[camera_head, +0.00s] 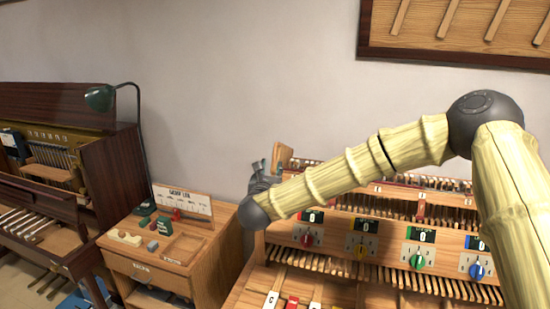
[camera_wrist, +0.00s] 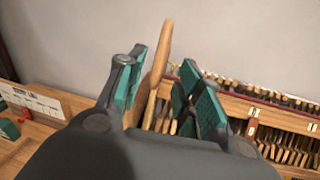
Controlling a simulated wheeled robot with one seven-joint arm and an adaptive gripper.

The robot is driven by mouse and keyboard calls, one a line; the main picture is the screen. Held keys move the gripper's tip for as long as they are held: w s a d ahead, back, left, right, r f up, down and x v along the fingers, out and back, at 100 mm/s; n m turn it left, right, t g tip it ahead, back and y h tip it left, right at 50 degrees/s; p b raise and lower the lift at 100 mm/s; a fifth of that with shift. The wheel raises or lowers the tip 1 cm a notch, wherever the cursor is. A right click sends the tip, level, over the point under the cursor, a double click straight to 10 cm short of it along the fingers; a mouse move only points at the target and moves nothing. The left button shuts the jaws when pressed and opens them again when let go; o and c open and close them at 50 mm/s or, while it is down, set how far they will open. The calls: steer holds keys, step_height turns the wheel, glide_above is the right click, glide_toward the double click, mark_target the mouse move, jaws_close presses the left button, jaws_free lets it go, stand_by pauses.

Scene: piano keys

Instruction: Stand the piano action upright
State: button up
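The long wooden piano action (camera_head: 405,192), a rack with rows of hammers and red felt, sits at the back of the right bench and leans back. It also shows at right in the wrist view (camera_wrist: 278,116). Its pale wooden end board (camera_wrist: 162,62) rises at its left end. My gripper (camera_head: 258,178) is at that end; in the wrist view its two green-padded fingers (camera_wrist: 166,88) are apart, with the end board between them. The left pad looks close to the board; I cannot tell whether it touches. My arm hides part of the action in the head view.
A dial panel (camera_head: 340,233) with coloured knobs is below the action. A wooden cabinet (camera_head: 158,275) with a sign (camera_head: 182,202) and small blocks stands left of it. A dark upright piano (camera_head: 112,175) with a green lamp (camera_head: 100,97) stands far left.

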mark_target(274, 161)
steer(key=w+p, duration=0.1)
steer(key=w, duration=0.1)
steer(key=w+p, duration=0.1)
steer(key=w, duration=0.2)
steer(key=w+d+p, duration=0.1)
steer(key=w+p, duration=0.1)
steer(key=w, duration=0.1)
steer(key=shift+w+d, duration=0.1)
steer(key=shift+w, duration=0.1)
jaws_close()
